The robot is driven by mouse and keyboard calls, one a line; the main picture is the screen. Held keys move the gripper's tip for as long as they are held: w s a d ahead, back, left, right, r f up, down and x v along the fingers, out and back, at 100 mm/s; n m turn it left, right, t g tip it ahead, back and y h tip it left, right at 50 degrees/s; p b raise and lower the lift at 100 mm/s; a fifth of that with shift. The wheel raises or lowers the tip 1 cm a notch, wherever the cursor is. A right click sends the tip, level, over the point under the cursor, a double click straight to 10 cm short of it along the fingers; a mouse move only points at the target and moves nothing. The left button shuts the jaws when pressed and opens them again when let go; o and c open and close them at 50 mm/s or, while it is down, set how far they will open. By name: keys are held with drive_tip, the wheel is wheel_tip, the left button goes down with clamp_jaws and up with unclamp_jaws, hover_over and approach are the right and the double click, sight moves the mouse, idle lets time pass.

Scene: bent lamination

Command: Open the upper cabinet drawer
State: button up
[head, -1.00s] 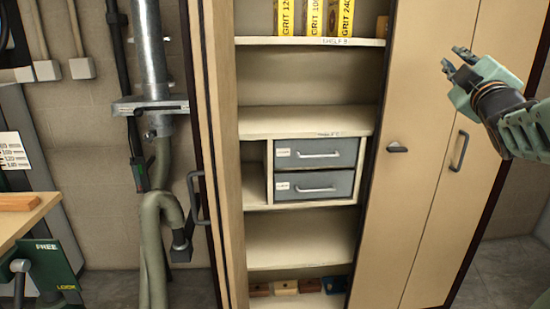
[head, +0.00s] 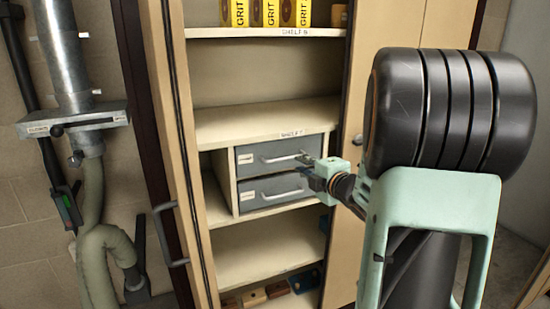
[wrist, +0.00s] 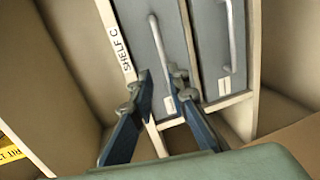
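The upper drawer (head: 252,167) is a grey front with a silver bar handle (head: 280,159), in the small unit inside the cabinet. It looks closed. In the wrist view the upper drawer (wrist: 139,25) stands sideways under the SHELF C label, with its handle (wrist: 158,45) running between my fingers. My gripper (head: 306,168) is at the right end of the drawers in the head view. In the wrist view my gripper (wrist: 159,75) is open, one blue finger on each side of the handle's line. I cannot tell whether the fingers touch the handle.
The lower drawer (head: 254,194) sits directly below and looks closed. The shelf (head: 262,119) above carries a label on its edge. The left cabinet door (head: 168,130) stands open, the right door (head: 347,240) is beside my arm. Yellow GRIT boxes (head: 270,14) stand on the top shelf.

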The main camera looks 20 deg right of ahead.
sight(287, 159)
drive_tip(key=w+f, duration=0.1)
drive_tip(key=w, duration=0.6)
drive_tip(key=w+f, duration=0.1)
drive_tip(key=w, duration=0.2)
drive_tip(key=shift+w+a+f, duration=0.35)
drive_tip(key=shift+a, duration=0.05)
drive_tip(key=shift+c, duration=0.2)
clamp_jaws()
